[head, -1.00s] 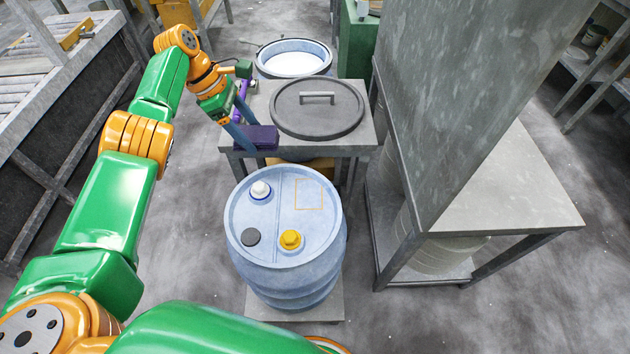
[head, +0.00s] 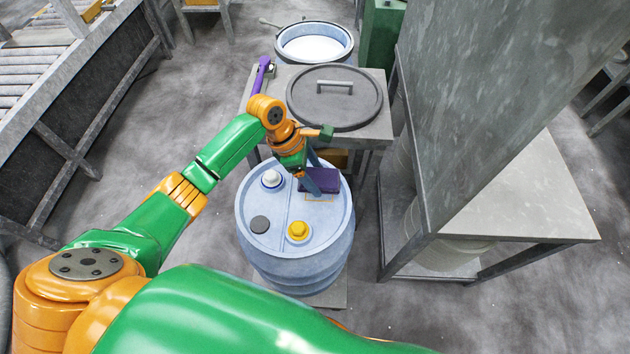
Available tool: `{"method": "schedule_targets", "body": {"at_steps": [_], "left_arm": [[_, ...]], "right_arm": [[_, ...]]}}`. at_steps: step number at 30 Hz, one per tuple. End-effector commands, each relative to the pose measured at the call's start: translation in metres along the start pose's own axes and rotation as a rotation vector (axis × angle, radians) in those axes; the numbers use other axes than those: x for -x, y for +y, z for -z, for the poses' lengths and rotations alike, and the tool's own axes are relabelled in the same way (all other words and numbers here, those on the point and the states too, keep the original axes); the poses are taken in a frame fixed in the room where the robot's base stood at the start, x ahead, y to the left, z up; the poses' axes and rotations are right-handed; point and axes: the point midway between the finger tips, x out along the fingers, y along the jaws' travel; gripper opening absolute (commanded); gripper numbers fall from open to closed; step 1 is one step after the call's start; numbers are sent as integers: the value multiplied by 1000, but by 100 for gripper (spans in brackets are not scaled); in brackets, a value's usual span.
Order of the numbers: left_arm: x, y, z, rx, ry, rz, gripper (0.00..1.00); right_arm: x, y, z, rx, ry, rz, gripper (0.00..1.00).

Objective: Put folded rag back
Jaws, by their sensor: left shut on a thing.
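The folded rag (head: 322,181) is a dark purple flat rectangle in the head view. My left gripper (head: 318,183) is shut on it and holds it over the blue drum (head: 260,238), at the right rear of the drum's top. An orange outlined rectangle (head: 320,201) is marked on the drum top, partly hidden by the rag. I cannot tell whether the rag touches the drum. My right gripper is not in view.
The drum top carries a white cap (head: 271,177), a dark cap (head: 260,224) and a yellow cap (head: 298,230). Behind stands a table (head: 372,138) with a grey lid (head: 335,105) and a purple-handled tool (head: 262,72). A metal column (head: 480,100) rises on the right.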

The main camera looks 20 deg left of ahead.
Motion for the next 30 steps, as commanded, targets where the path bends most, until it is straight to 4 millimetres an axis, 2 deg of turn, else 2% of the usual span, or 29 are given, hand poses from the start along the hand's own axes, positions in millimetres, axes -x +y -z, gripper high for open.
{"method": "schedule_targets", "body": {"at_steps": [1,4,15,16,18,26,30], "left_arm": [[-13,-2,5,2,2,4,22],[-28,-2,11,1,2,2,22],[-32,-1,13,-1,1,1,22],[-31,-1,13,-2,2,0,82],[-31,-1,13,-2,2,0,100],[-28,0,12,-2,2,-1,100],[6,0,10,-2,2,-3,100]], "right_arm": [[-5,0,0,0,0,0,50],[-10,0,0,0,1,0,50],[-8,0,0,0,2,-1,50],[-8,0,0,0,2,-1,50],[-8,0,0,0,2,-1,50],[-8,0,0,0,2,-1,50],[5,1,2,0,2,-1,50]]}}
